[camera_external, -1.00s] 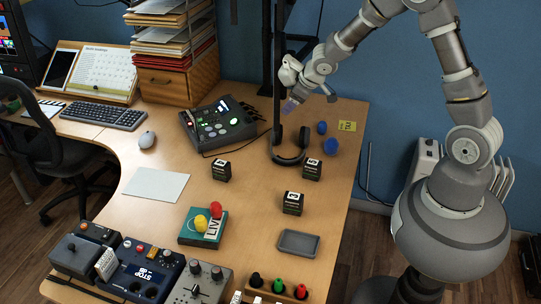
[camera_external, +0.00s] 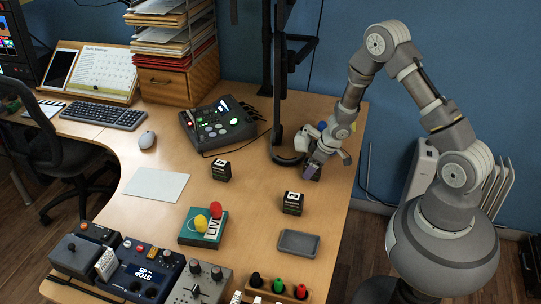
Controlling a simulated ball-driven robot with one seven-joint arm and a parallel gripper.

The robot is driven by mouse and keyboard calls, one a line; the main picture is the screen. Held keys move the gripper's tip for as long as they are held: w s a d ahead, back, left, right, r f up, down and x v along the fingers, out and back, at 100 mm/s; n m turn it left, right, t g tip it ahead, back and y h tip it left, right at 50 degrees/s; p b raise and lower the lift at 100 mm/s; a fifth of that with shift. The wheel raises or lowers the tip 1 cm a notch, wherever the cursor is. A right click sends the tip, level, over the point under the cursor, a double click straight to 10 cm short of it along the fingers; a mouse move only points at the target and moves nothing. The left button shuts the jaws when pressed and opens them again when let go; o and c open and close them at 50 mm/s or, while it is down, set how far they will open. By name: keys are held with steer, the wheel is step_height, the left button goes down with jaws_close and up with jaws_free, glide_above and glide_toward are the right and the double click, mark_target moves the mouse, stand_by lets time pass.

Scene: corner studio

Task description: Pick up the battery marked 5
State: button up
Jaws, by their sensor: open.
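Two dark batteries with white labelled tops stand upright on the desk: one left of centre (camera_external: 221,171) and one nearer the front (camera_external: 293,203). The marks are too small to read surely, so I cannot tell which is marked 5. A third battery's spot, right of these, is covered by my gripper (camera_external: 311,172). My gripper points down there, low over the desk, with its jaws open. I cannot tell whether that battery is between the fingers or touched by them.
A grey tray (camera_external: 299,243) lies near the front right. A teal book (camera_external: 197,239) holds red and yellow objects. Headphones (camera_external: 284,158) and a dark stand (camera_external: 278,80) are close behind my gripper. A white sheet (camera_external: 156,184) lies left. Desk between the batteries is clear.

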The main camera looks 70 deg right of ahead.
steer(key=shift+r, duration=0.15)
steer(key=c, duration=1.3)
step_height(320, 180, up, 3)
steer(key=p, duration=0.2)
steer(key=shift+r+p, duration=0.2)
steer(key=shift+p, duration=0.1)
steer(key=shift+s+a+r, duration=0.1)
steer(key=shift+s+r, duration=0.15)
steer(key=s+a+p, duration=0.2)
steer(key=s, duration=0.2)
steer(key=s+a+p, duration=0.2)
steer(key=s, duration=0.3)
steer(key=s+a+r+p, duration=0.1)
steer(key=s+a+p, duration=0.1)
steer(key=s, duration=0.3)
steer(key=shift+a+r, duration=0.1)
steer(key=shift+a, duration=0.4)
